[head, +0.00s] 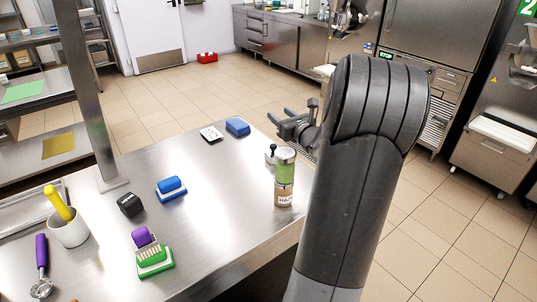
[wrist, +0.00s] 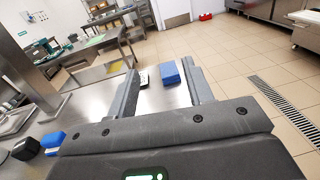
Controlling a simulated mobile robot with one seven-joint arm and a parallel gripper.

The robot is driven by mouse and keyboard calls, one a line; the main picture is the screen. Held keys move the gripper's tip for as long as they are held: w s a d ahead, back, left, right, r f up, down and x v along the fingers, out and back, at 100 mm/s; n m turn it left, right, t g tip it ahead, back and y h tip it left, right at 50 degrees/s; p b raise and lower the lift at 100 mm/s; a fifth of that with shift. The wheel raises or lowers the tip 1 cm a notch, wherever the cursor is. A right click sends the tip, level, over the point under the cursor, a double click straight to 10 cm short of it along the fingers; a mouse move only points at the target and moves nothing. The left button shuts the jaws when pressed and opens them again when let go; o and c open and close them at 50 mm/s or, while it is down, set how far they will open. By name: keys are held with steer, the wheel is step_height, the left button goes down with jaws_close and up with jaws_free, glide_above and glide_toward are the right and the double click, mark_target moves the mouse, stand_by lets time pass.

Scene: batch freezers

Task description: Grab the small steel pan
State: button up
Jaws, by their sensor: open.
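My gripper (head: 281,118) is open and empty above the far right part of the steel table. In the wrist view its two fingers (wrist: 160,66) stand wide apart, with a blue block seen between them in the distance. No pan can be made out for certain in either view. A shallow steel tray (head: 22,214) lies at the table's left edge, partly cut off. A small steel item with a black knob (head: 271,150) is mostly hidden behind a labelled jar, so I cannot tell what it is.
The labelled jar with a green band (head: 284,178) stands near the table's right edge. A blue block (head: 237,127), a white card (head: 211,134), a blue brush (head: 171,188), a black item (head: 131,205), a green brush (head: 154,260), a white pot (head: 69,230) and a purple-handled scoop (head: 41,268) are spread around.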

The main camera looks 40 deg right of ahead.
mark_target(273, 148)
step_height(273, 148, down, 16)
steer(key=shift+r, duration=0.2)
steer(key=w, duration=0.5)
steer(key=shift+d+r, duration=0.1)
steer(key=shift+d, duration=0.2)
jaws_close()
stand_by(0.3)
